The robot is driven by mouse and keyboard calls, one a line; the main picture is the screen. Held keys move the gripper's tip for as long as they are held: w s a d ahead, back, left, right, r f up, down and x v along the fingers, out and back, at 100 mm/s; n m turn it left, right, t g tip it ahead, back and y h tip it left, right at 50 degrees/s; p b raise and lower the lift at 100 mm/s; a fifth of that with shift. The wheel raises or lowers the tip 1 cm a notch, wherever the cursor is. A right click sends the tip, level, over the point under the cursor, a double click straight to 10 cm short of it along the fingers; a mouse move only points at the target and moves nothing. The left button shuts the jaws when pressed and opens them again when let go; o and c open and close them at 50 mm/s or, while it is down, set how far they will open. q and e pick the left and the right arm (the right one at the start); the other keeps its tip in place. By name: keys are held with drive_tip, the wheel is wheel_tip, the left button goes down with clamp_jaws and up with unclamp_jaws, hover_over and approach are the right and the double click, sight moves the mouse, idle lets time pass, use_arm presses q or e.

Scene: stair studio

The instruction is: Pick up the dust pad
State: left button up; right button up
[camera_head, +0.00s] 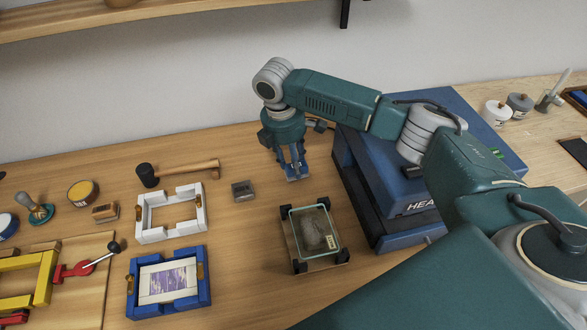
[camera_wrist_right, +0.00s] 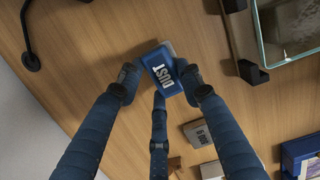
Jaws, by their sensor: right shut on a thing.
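The dust pad (camera_wrist_right: 162,68) is a small blue block with the white word DUST on it, seen in the right wrist view. My right gripper (camera_wrist_right: 165,88) is shut on it, with dark blue fingers on both sides and another finger below. In the head view my right gripper (camera_head: 293,170) points down over the wood table, left of the blue machine, and the dust pad is a small blue patch mostly hidden between its fingers. I cannot tell whether the pad touches the table. My left gripper is not in view.
A glass-covered frame on black corner blocks (camera_head: 290,242) stands just in front of the gripper. A small grey block (camera_head: 243,190) lies to its left. A white frame (camera_head: 150,230), a blue frame (camera_head: 135,300) and a mallet (camera_head: 190,172) are further left. The blue machine (camera_head: 378,185) stands close right.

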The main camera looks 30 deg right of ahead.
wheel_tip(320, 180, up, 17)
drive_tip(key=shift+b, duration=0.4)
drive_tip(key=shift+r, duration=0.1)
drive_tip(key=o, duration=0.6)
drive_tip(key=shift+c, duration=0.2)
drive_tip(key=c, duration=0.4)
drive_tip(key=shift+c, duration=0.2)
